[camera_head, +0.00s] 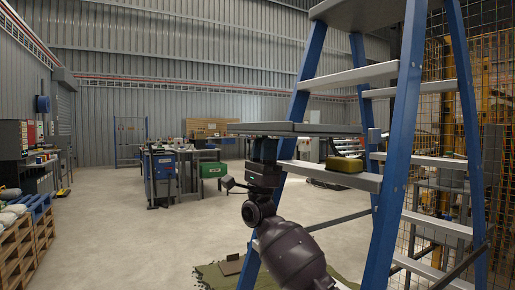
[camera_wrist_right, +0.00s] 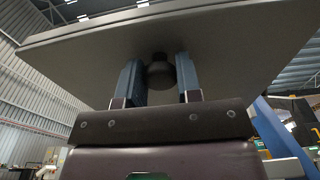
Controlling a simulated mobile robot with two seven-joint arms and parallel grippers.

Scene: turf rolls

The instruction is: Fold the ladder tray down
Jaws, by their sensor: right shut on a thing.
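The ladder tray (camera_head: 315,129) is a flat grey board at the ladder's near side, roughly level and sticking out to the left. Its underside fills the upper part of the right wrist view (camera_wrist_right: 240,50). The blue stepladder (camera_head: 399,150) has grey steps and stands at the right. My right gripper (camera_head: 264,145) is directly under the tray. In the right wrist view its two blue fingers (camera_wrist_right: 157,76) are closed around a dark round knob (camera_wrist_right: 160,72) on the tray's underside. The tray's joint to the ladder is not clear. My left gripper is out of view.
A yellow box (camera_head: 344,164) rests on a ladder step behind the tray. A green mat (camera_head: 212,274) lies on the floor by the ladder's foot. Pallets (camera_head: 18,246) stand at the left and workbenches at the back. The floor at left centre is clear.

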